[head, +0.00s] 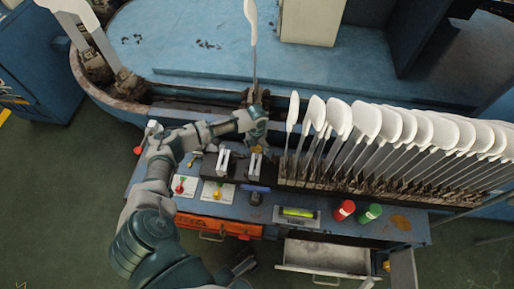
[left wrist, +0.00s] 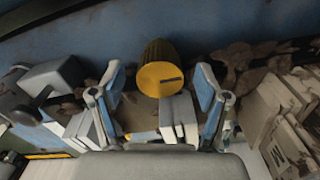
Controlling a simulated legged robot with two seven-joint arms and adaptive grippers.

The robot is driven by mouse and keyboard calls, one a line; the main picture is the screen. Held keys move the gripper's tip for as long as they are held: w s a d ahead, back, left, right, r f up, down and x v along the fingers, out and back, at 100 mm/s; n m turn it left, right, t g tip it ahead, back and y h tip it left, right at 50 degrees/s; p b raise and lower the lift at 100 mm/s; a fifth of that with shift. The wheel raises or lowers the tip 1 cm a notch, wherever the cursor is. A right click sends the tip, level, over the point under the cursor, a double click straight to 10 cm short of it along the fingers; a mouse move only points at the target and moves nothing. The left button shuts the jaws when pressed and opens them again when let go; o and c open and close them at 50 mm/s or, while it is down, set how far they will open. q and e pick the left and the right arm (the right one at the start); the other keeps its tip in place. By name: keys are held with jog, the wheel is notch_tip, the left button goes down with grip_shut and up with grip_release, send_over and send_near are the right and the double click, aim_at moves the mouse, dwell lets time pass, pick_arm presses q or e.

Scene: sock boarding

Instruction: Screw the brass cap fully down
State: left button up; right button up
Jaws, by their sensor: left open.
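The brass cap (left wrist: 160,79) shows in the left wrist view as a round yellow face with a dark slot and a ribbed dark side. My left gripper (left wrist: 160,98) is open, with one blue-padded finger on each side of the cap. There is a visible gap between each finger and the cap. In the head view, my left gripper (head: 256,142) is over the back edge of the blue bench, at the foot of an upright white board. I cannot make out the cap clearly in the head view. My right gripper is not in view.
A long row of white boards (head: 365,125) stands close on the right. The blue bench (head: 150,197) holds cards, a level (head: 298,213), a red can (head: 344,209) and a green can (head: 370,213). A drawer (head: 322,258) is open at the front.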

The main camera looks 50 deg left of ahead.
aim_at(257, 148)
pick_arm(q)
notch_tip(257, 148, up, 11)
jog(key=shift+f, duration=0.2)
dwell(0.5)
